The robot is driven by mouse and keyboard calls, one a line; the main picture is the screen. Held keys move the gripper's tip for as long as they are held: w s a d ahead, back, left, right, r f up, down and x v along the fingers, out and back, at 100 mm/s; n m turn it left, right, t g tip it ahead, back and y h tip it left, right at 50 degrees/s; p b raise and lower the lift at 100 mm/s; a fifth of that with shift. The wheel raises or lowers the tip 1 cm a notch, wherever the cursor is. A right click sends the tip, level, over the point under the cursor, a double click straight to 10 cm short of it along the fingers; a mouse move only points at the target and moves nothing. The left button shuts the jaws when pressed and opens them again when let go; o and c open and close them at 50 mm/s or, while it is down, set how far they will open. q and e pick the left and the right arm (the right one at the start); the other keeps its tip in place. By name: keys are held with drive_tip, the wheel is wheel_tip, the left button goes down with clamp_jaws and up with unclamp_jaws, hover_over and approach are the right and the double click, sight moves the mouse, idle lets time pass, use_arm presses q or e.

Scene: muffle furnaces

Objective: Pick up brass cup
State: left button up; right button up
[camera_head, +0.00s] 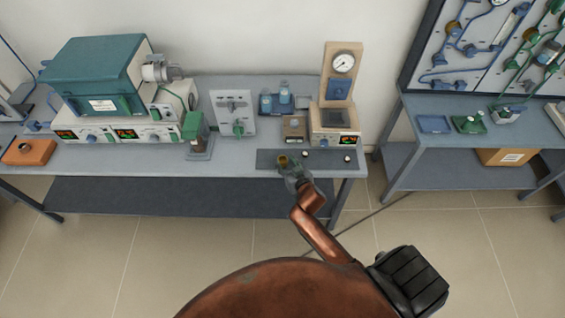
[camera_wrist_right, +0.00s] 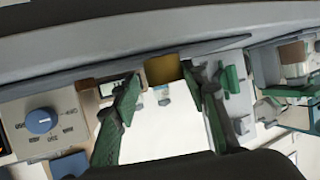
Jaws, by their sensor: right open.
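The brass cup (camera_head: 282,160) stands on the dark mat (camera_head: 330,159) at the front right of the left bench. In the wrist view the brass cup (camera_wrist_right: 162,69) shows as a gold-brown shape near the tips of my fingers, roughly centred between them. My right gripper (camera_head: 291,171) is right at the cup in the head view, on its near side. In the wrist view the green fingers of my right gripper (camera_wrist_right: 168,84) are spread apart. I cannot tell whether a finger touches the cup. My left gripper is not in view.
Two small pale items (camera_head: 347,159) lie on the mat to the right. Behind it stand a gauge stand (camera_head: 340,75), a balance (camera_head: 334,126) and blue bottles (camera_head: 284,94). A teal furnace (camera_head: 100,75) is at the left. A second bench (camera_head: 450,150) is at the right.

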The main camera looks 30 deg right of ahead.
drive_tip(key=shift+x, duration=0.8)
drive_tip(key=shift+c, duration=0.3)
clamp_jaws()
